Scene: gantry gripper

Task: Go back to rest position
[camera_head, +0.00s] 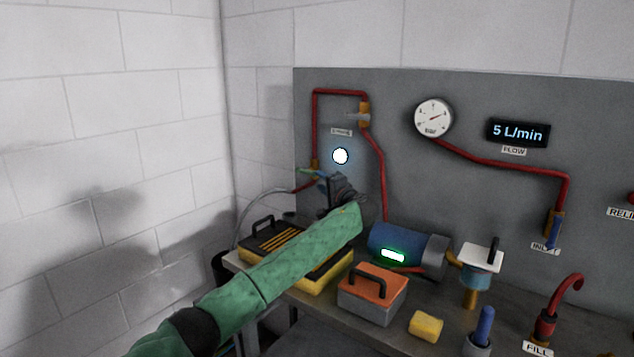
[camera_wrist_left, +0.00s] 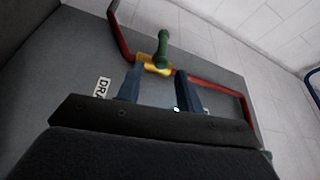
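My left gripper (camera_head: 328,180) is at the end of the green-sleeved arm, in front of the left part of the grey wall panel. In the left wrist view, its two blue fingers (camera_wrist_left: 160,74) stand apart with nothing visible held between them. A brass valve (camera_wrist_left: 155,67) with a green handle (camera_wrist_left: 162,46) shows just beyond the fingertips; I cannot tell whether they touch it. The green handle also shows in the head view (camera_head: 306,171), close to the fingertips. My right gripper is not in view.
A yellow-black case (camera_head: 270,235), an orange-lidded box (camera_head: 373,290), a blue motor (camera_head: 395,243) and a yellow block (camera_head: 426,326) sit on the bench below the arm. Red pipes (camera_head: 378,165) run along the panel. A white brick wall (camera_head: 110,120) is at left.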

